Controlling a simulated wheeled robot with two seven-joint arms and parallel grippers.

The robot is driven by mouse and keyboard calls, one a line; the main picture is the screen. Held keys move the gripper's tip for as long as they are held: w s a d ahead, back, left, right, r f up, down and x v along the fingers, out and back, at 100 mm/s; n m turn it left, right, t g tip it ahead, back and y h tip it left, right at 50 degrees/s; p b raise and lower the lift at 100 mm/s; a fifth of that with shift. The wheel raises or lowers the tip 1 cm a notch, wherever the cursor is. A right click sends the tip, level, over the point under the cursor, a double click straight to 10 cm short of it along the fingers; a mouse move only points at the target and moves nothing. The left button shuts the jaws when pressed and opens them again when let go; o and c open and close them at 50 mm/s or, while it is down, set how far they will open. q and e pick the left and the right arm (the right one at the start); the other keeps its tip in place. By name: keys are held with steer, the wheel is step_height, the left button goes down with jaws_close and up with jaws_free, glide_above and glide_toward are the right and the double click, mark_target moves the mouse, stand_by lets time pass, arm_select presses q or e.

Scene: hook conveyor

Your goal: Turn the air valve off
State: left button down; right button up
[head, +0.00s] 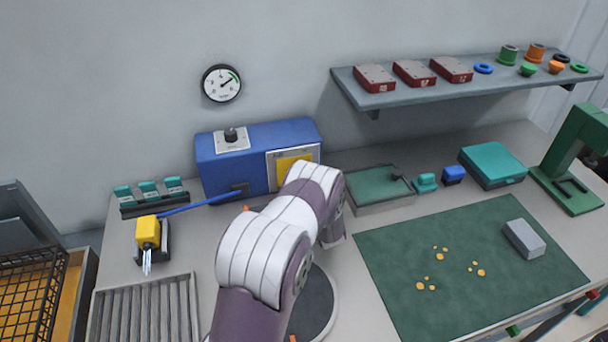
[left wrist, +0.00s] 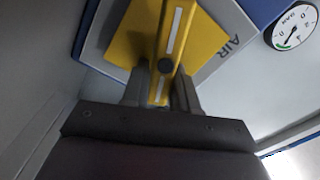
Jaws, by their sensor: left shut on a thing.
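The air valve's yellow lever (left wrist: 174,30), with a pale stripe and a dark round pivot or bolt, shows in the left wrist view. It stands over a yellow square (left wrist: 127,38) on a pale plate marked AIR (left wrist: 228,48). My left gripper (left wrist: 163,92) has one finger on each side of the lever and is shut on it. In the head view the yellow square (head: 290,161) is on the front of a blue box (head: 232,172). My left arm hides the lever and left gripper there. My right gripper is not in view.
A round gauge (head: 222,83) hangs on the wall above the box. A yellow-headed tool (head: 148,232) with a blue hose stands left. A green tray (head: 376,188) and green mat (head: 465,265) lie right. A shelf (head: 460,85) holds red boxes and small parts.

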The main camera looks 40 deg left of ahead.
arm_select(q)
steer(key=m, duration=0.2)
steer(key=f+m, duration=0.1)
steer(key=m, duration=0.2)
steer(key=shift+b, duration=0.3)
steer(key=shift+f, duration=0.1)
stand_by(0.3)
steer(key=c, duration=1)
jaws_free()
steer(key=shift+w, duration=0.1)
steer(key=shift+o, duration=0.2)
steer(key=b+v, duration=0.1)
steer(key=v, duration=1.1)
steer(key=shift+s+d+b, duration=0.2)
steer(key=shift+d+b, duration=0.15)
steer(key=shift+b, duration=0.05)
steer(key=shift+w, duration=0.1)
